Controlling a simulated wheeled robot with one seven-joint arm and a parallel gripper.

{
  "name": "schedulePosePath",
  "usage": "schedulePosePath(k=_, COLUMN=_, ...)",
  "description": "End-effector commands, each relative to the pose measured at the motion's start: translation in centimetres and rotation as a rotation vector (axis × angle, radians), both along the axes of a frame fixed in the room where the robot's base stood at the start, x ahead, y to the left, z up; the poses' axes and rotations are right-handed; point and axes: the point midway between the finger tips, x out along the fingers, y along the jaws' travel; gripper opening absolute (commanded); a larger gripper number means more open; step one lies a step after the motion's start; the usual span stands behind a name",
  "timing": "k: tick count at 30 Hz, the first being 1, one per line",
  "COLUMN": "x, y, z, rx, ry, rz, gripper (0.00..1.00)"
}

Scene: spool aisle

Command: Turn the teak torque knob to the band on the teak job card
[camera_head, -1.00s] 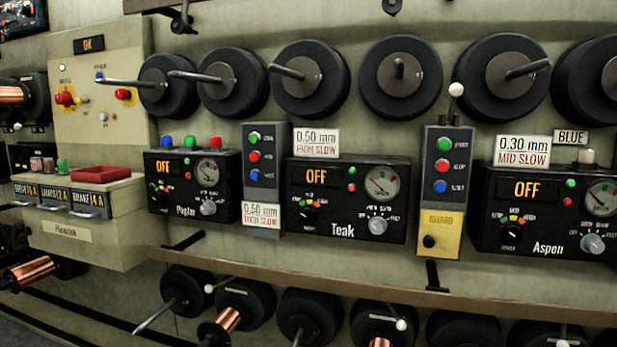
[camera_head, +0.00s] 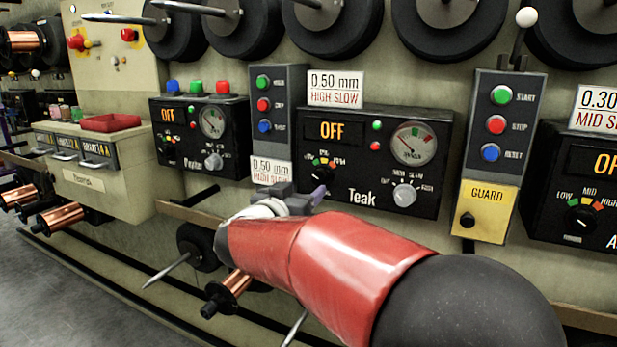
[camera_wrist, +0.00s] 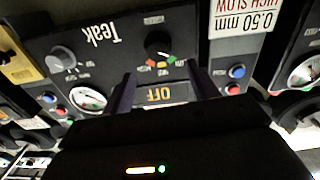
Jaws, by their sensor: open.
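The Teak panel (camera_head: 436,190) is a black box whose display reads OFF. Its torque knob (camera_wrist: 158,43) is black, with green, orange and red bands beside it. In the head view the knob (camera_head: 320,172) is partly hidden by my gripper; its exact pointing cannot be read. The job card (camera_head: 335,88) above the panel reads 0.50 mm HIGH SLOW. My gripper (camera_head: 312,198) is open and empty, near the panel's lower left. In the wrist view, which sees the panel upside down, the fingers of my gripper (camera_wrist: 163,88) stand either side of the OFF display, apart from the knob.
A grey speed knob (camera_head: 404,194) and round gauge (camera_head: 413,143) are on the panel's right. A button box (camera_head: 264,105) stands left, with a second card (camera_head: 271,171) below it. A yellow guard box (camera_head: 485,212) is right. A ledge (camera_head: 190,213) and spools lie below.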

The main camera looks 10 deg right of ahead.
Motion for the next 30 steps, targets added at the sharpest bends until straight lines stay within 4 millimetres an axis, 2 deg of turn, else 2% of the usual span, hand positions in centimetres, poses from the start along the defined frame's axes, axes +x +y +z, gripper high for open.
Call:
schedulePosePath(k=15, x=5.6, y=-4.2, z=0.0, rx=0.000, ry=-0.002, rz=-0.003, gripper=0.59)
schedulePosePath(k=26, x=6.1, y=-4.5, z=0.1, rx=0.000, ry=-0.001, rz=-0.001, gripper=0.59)
schedulePosePath(k=30, x=6.1, y=-4.5, z=0.1, rx=0.000, ry=-0.001, rz=-0.001, gripper=0.41)
